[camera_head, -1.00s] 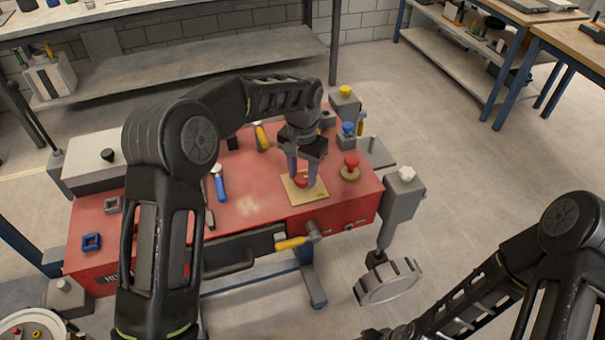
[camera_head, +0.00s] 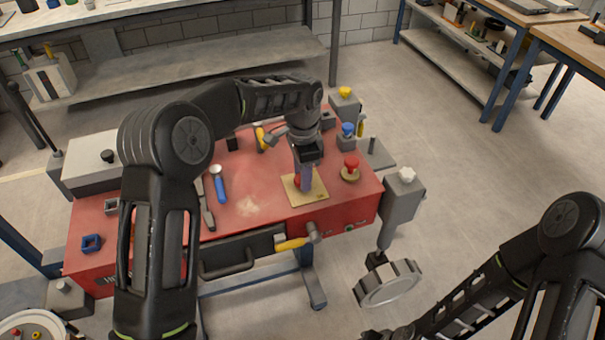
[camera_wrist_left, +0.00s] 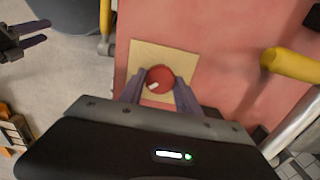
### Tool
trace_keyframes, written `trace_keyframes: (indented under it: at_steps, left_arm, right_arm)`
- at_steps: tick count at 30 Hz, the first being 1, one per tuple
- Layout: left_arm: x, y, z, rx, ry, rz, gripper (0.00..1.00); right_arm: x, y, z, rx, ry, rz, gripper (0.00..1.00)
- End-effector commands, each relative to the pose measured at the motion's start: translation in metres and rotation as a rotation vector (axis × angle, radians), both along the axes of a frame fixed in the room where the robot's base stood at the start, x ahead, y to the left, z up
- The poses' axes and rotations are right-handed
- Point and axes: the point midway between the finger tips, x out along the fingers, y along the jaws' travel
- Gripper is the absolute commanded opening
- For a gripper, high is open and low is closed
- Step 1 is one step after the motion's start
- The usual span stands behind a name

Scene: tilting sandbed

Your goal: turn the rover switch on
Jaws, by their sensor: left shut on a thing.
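The rover switch appears to be a red round knob (camera_wrist_left: 160,79) with a short white mark on its top. It sits on a square tan plate (camera_head: 313,194) on the red bench top. My left gripper (camera_wrist_left: 158,92) points down at the knob, with one finger on each side, shut on it. In the head view the fingers (camera_head: 306,180) hide most of the knob. My right gripper (camera_wrist_left: 38,33) shows at the upper left of the left wrist view, its two fingers apart and empty, away from the bench.
A red mushroom button (camera_head: 351,163) stands right of the plate. A blue-handled tool (camera_head: 220,187) lies to the left. A yellow-handled lever (camera_head: 291,243) projects from the bench front. A grey handwheel (camera_head: 388,284) hangs at the right.

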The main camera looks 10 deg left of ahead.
Motion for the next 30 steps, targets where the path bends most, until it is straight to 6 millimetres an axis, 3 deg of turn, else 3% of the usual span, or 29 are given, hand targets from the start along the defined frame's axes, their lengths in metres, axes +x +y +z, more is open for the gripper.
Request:
trace_keyframes:
  at_steps: [13,14,21,30]
  left_arm:
    - [0.0011,0.0002,0.0014,0.000,-0.004,-0.013,0.00]
    - [0.0011,0.0002,0.0014,0.000,-0.004,-0.013,0.42]
    - [0.0005,0.0001,0.0007,0.000,-0.002,-0.012,0.61]
    - [0.0004,0.0000,0.0020,0.000,-0.001,-0.011,0.61]
  right_arm:
    - [-0.0001,0.0000,0.0001,0.000,0.000,0.000,0.59]
    - [-0.0001,0.0000,0.0001,0.000,0.000,0.000,0.59]
    - [-0.0001,0.0000,0.0001,0.000,0.000,0.000,0.59]
    - [-0.0001,0.0001,-0.0005,0.000,0.000,0.000,0.59]
